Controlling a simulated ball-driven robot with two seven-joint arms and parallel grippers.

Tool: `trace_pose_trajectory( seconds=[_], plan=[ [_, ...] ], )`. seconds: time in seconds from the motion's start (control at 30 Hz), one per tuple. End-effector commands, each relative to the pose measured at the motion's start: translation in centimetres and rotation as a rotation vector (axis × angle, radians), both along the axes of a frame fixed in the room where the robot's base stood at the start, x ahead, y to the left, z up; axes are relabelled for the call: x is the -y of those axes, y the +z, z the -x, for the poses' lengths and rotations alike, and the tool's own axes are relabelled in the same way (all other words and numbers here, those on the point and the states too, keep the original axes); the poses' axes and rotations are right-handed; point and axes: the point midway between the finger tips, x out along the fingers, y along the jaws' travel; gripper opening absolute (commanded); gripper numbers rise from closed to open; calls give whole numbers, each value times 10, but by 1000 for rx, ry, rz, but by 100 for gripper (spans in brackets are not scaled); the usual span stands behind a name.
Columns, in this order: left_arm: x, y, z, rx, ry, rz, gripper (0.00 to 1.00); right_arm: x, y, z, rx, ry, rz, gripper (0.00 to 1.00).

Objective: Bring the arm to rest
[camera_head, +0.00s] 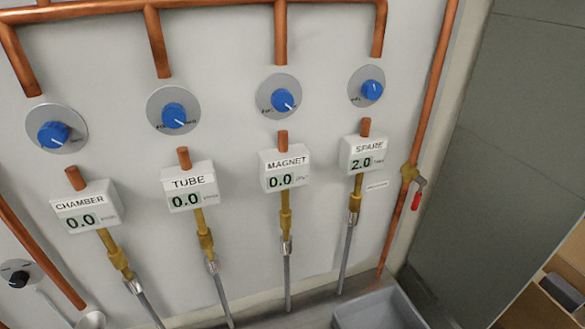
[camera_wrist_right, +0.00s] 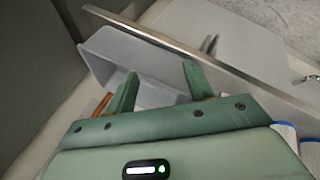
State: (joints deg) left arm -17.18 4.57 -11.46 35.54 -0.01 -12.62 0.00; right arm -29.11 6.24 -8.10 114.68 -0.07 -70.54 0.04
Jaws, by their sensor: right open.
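My right gripper (camera_wrist_right: 160,92) shows in the right wrist view. Its two green fingers are apart and nothing is between them. Beyond the fingers is a grey bin (camera_wrist_right: 120,50) beside a metal edge (camera_wrist_right: 190,48). Neither arm shows in the head view, and my left gripper is in no view.
The wall panel has blue knobs, including one at the left (camera_head: 53,134), and flow displays CHAMBER (camera_head: 87,207), TUBE (camera_head: 188,187), MAGNET (camera_head: 285,170) at 0.0 and SPARE (camera_head: 363,153) at 2.0. A red-handled valve (camera_head: 416,198) is at right. A grey bin (camera_head: 380,310) stands below.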

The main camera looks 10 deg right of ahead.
Motion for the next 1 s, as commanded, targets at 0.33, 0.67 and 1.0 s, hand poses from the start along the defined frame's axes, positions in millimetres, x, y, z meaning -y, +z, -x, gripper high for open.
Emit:
trace_pose_trajectory(
  seconds=[0.33, 0.67, 1.0],
  plan=[
    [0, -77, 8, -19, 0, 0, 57, -23, -271, 100, -224, -94, -218, 52],
    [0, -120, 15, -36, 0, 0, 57, -17, -392, 232, -364, -267, -322, 52],
    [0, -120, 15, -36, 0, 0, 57, -15, -394, 244, -373, -284, -327, 52]
  ],
)
